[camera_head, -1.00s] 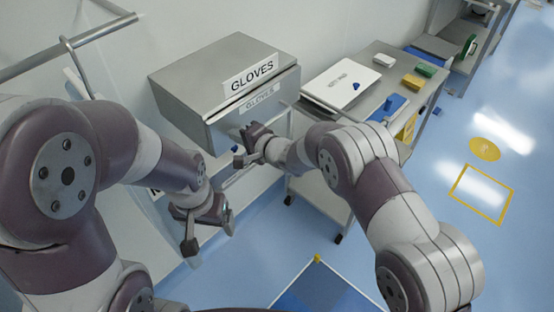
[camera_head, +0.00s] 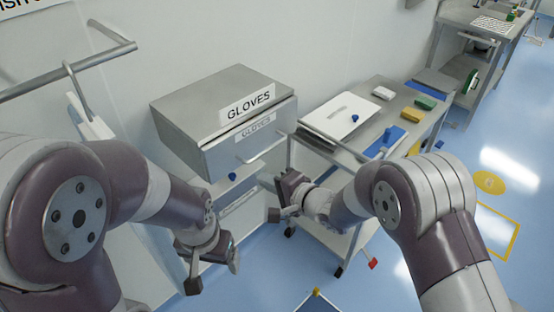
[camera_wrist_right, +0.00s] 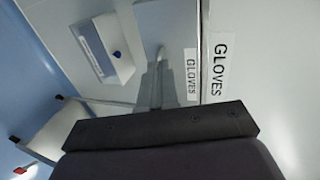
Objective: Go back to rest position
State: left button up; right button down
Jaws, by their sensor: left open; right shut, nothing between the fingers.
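My left gripper (camera_head: 213,270) hangs open and empty at the lower left of the head view, over the floor beside the wall. My right gripper (camera_head: 277,198) is shut and empty in the head view, in front of and below the grey metal GLOVES box (camera_head: 205,98). It is apart from the box and left of the metal cart (camera_head: 378,90). In the right wrist view, the shut grey fingers (camera_wrist_right: 155,86) show with nothing between them. The GLOVES box also shows in that view (camera_wrist_right: 270,100), to the right.
A wall rail (camera_head: 70,65) runs at the left. The blue floor (camera_head: 490,120) is clear at the right.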

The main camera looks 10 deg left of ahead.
jog(key=s+d+f+n+g+h, duration=0.25)
jog(key=d+f+n+h, duration=0.2)
jog(key=d, duration=0.25)
jog(key=s+d+f+n+g+h, duration=0.1)
jog(key=s+d+f+n+h, duration=0.3)
jog(key=d, duration=0.4)
jog(key=s+d+r+m+g+h, duration=0.1)
jog(key=s+d+r+g+h, duration=0.2)
jog(key=s+d, duration=1)
notch_tip(320, 180, up, 3)
jog(key=shift+s+r+g, duration=0.1)
jog(key=shift+s+g, duration=0.25)
jog(key=shift+s, duration=0.15)
jog(key=shift+d, duration=0.1)
